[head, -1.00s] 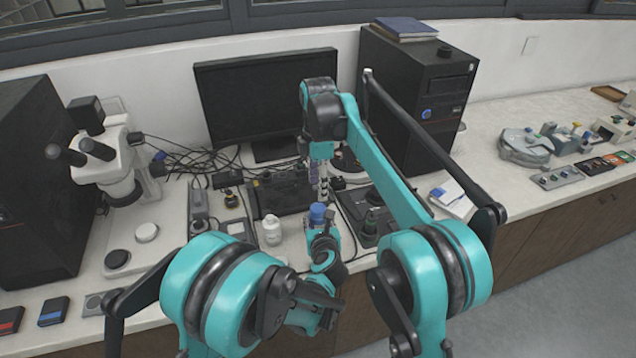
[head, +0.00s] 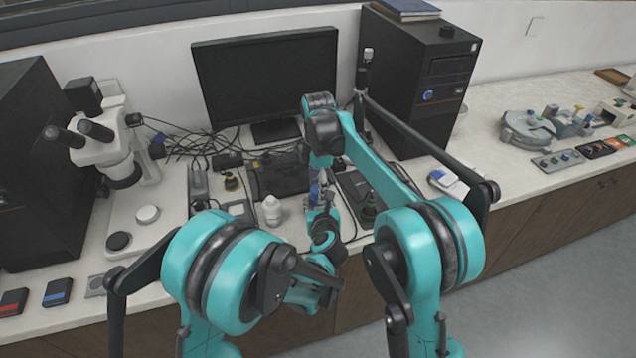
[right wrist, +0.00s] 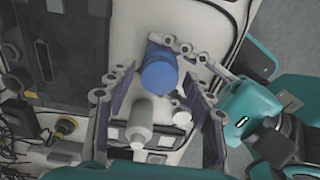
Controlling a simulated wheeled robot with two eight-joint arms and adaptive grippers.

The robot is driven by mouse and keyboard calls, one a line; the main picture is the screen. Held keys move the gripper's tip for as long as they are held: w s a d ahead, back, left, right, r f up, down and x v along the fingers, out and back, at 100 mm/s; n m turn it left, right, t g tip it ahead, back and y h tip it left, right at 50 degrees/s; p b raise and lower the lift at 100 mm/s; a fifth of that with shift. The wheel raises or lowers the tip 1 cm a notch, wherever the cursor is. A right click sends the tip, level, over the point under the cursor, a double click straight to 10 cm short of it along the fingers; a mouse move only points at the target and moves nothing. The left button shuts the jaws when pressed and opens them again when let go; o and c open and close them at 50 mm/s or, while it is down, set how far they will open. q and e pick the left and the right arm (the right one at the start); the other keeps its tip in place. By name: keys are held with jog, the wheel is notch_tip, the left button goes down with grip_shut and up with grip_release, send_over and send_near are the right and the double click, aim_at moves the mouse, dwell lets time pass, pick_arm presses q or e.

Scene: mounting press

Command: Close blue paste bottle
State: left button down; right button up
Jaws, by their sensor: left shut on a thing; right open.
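The blue paste bottle shows its blue cap-like top (right wrist: 158,72) in the right wrist view; in the head view its blue part (head: 314,190) is mostly hidden. My left gripper (head: 322,212) is shut on the bottle below the blue top. Its grey finger links also show beside the blue top in the right wrist view (right wrist: 184,48). My right gripper (right wrist: 152,98) is open, pointing down from above, with one finger on each side of the blue top. I cannot tell whether it touches it. Whether the blue top is seated is not clear.
A white bottle (head: 272,208) stands on the bench close left of the grippers, and in the right wrist view (right wrist: 138,122). A monitor (head: 265,80) and cables stand behind. A microscope (head: 112,150) is at left, a black computer tower (head: 415,90) at right.

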jog(key=c, duration=1.2)
jog(key=m, duration=1.1)
jog(key=shift+m, duration=0.4)
jog(key=m, duration=1.3)
jog(key=shift+m, duration=0.4)
jog(key=o, duration=1.3)
jog(key=shift+r, duration=0.1)
